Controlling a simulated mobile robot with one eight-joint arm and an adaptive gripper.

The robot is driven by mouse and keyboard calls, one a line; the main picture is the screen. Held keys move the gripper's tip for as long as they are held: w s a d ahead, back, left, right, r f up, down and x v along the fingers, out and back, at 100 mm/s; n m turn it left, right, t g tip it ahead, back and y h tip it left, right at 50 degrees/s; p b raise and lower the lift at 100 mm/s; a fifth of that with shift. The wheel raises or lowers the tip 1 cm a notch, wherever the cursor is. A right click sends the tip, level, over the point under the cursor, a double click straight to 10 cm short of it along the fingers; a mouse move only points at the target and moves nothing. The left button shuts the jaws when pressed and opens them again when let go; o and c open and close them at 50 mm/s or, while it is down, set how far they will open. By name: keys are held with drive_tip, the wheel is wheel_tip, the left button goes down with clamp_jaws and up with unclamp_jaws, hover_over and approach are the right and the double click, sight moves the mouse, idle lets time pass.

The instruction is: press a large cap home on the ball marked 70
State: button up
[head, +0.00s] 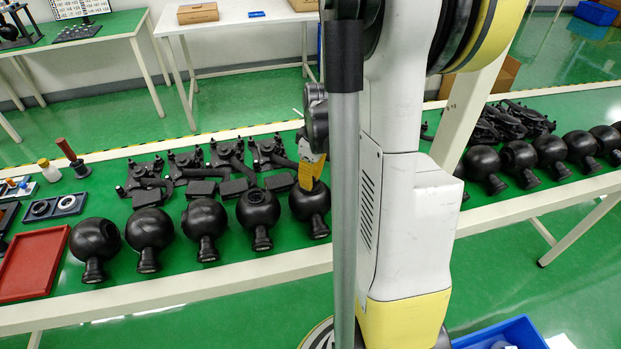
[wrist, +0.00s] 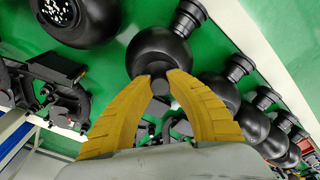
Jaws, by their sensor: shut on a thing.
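A row of black balls on short necks stands along the front of the green bench. My gripper (head: 311,180) has yellow fingers and points down at the ball (head: 309,203) nearest my arm in the head view. In the wrist view the fingertips (wrist: 160,80) close on a small dark round cap (wrist: 160,87), in front of a black ball (wrist: 150,50). I cannot tell whether the cap touches the ball. Another ball (wrist: 85,28) at the upper left shows an opening with white specks. No number is readable on any ball.
Black bracket parts (head: 228,155) lie behind the balls. A red tray (head: 32,262), a grey block with a ring (head: 68,205), a yellow-topped bottle (head: 49,171) and a brown-handled tool (head: 73,160) are at the left. A blue bin (head: 525,334) is at the lower right.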

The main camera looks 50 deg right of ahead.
sight(314, 185)
drive_tip(key=shift+f, duration=0.15)
drive_tip(key=o, duration=0.8)
wheel_tip(314, 185, up, 12)
drive_tip(key=s, duration=0.1)
drive_tip(key=shift+d, duration=0.2)
drive_tip(key=shift+s, duration=0.1)
drive_tip(key=s+a+r+m+t, duration=0.1)
drive_tip(key=s+a+t, duration=0.1)
drive_tip(key=a, duration=1.1)
drive_tip(key=s+a+r+m+t, duration=0.2)
drive_tip(key=a+t, duration=0.2)
drive_tip(key=a, duration=0.9)
